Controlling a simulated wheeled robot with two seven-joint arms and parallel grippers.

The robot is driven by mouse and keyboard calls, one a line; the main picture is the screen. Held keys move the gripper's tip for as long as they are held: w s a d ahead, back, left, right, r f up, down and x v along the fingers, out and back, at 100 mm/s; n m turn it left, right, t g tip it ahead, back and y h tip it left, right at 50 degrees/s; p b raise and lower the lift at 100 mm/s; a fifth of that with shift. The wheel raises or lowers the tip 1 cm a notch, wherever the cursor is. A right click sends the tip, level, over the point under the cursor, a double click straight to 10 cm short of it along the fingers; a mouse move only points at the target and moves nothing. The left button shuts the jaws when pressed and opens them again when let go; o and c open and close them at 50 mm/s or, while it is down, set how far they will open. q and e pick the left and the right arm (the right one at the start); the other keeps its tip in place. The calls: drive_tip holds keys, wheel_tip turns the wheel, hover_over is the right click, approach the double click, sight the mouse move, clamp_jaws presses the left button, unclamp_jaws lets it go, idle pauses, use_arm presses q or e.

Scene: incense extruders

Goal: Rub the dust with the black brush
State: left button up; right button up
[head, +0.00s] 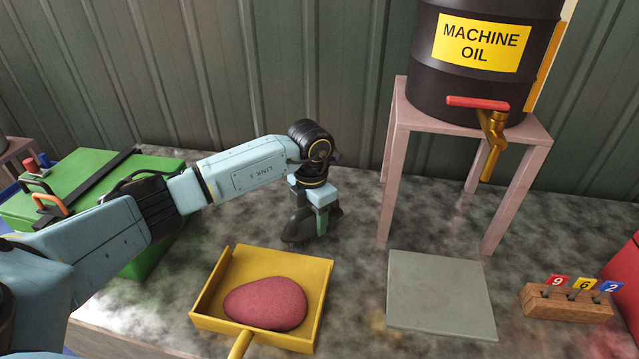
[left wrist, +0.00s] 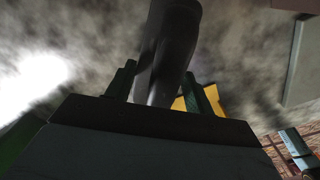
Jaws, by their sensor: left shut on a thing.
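My left gripper (head: 319,222) points down at the tabletop behind the yellow pan. It is shut on the black brush (head: 298,229), whose dark body shows low at the table; I cannot tell whether it touches the surface. In the left wrist view, the dark brush (left wrist: 168,50) sits between the two green fingers. No separate pile of dust shows; the grey tabletop (head: 358,205) is mottled with dark smudges that may be dust. My right gripper is not in view.
A yellow pan (head: 211,294) holding a reddish lump (head: 265,303) lies in front. Right of it is a flat grey plate (head: 440,295). A machine oil drum (head: 480,85) stands on a pink stand (head: 397,160). A green box (head: 80,180) is at left, a numbered wooden block (head: 565,304) at right.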

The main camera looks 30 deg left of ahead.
use_arm(q)
drive_tip(key=shift+w+d, duration=0.1)
drive_tip(key=shift+d, duration=0.35)
wheel_tip(320, 180, up, 3)
drive_tip(key=shift+f+p, duration=0.2)
drive_tip(key=shift+p, duration=0.6)
drive_tip(key=shift+a+r+p, duration=0.1)
drive_tip(key=shift+r+p, duration=0.45)
drive_tip(key=shift+r, duration=0.2)
drive_tip(key=shift+r+p, duration=1.4)
drive_tip(key=shift+r, duration=0.6)
